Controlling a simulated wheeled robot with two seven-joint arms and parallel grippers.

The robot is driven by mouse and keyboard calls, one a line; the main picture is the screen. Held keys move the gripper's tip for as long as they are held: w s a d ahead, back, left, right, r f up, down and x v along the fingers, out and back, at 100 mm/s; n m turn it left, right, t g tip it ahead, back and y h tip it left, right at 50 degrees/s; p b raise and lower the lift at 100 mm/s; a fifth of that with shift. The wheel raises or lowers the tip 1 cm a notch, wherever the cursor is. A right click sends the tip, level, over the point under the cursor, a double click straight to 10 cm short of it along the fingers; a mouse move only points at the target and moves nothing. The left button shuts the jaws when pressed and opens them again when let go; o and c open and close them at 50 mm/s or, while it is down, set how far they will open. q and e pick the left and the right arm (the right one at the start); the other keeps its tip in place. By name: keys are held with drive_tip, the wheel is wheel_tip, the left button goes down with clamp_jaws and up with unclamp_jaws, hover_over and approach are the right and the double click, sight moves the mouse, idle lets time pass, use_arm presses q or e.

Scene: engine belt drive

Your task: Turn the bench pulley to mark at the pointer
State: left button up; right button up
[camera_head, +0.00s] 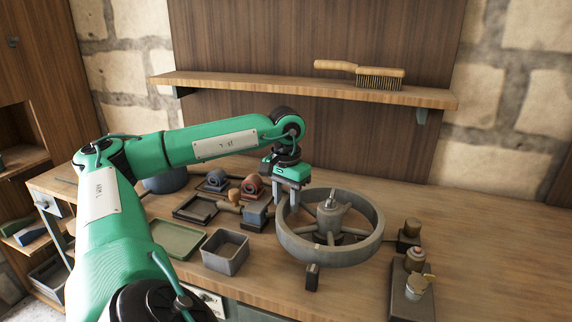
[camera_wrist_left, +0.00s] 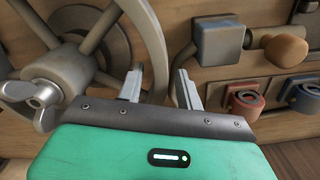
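The bench pulley is a large grey spoked wheel (camera_head: 366,251) lying flat on the bench, with a hub and a winged nut at its middle. Its rim and spokes also show at the left of the left wrist view (camera_wrist_left: 150,32). A small dark block (camera_head: 312,276) stands at the front of the rim; I cannot tell whether it is the pointer. My left gripper (camera_head: 288,203) points down at the rim's far left. In the left wrist view its fingers (camera_wrist_left: 160,75) are apart, one on each side of the rim. My right gripper is out of view.
Left of the wheel are a grey open box (camera_head: 225,252), a green tray (camera_head: 176,239), a blue-grey block (camera_head: 256,215) and small clamps. A dark stand with knobs (camera_head: 411,295) is at the right. A brush (camera_head: 380,77) lies on the shelf (camera_head: 300,89). The bench's right is clear.

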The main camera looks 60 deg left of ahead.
use_arm(q)
wheel_tip(320, 180, up, 13)
drive_tip(key=p, duration=0.3)
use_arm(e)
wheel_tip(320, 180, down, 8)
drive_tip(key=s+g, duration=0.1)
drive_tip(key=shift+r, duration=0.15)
